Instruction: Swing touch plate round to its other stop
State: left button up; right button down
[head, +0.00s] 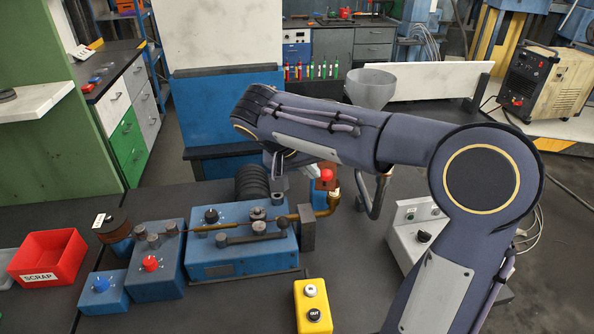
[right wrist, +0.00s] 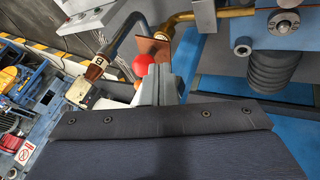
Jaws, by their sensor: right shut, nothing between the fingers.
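What looks like the touch plate is a small copper-brown plate (right wrist: 156,48) in the right wrist view, beside a red ball knob (right wrist: 143,64) and the end of a brass pipe (right wrist: 215,14). In the head view, the brown plate (head: 326,185) and red knob (head: 326,175) show just beyond the blue bench machine (head: 240,262). My right gripper (right wrist: 161,76) is shut and empty, its fingertips close to the red knob; I cannot tell whether they touch it. In the head view, the gripper (head: 281,165) is partly hidden under my right arm. My left gripper is out of view.
A red scrap bin (head: 48,258), blue boxes with knobs (head: 155,285) and a yellow button box (head: 313,308) stand on the dark table. A grey control box (head: 410,245) is partly behind my arm. A bent grey tube (head: 377,198) rises near the pipe end.

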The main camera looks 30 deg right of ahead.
jog(key=shift+s+d+n+t+b, duration=0.6)
jog(key=shift+s+d+n, duration=0.4)
jog(key=shift+s, duration=0.05)
jog(key=shift+s+d, duration=0.55)
jog(key=shift+d, duration=0.2)
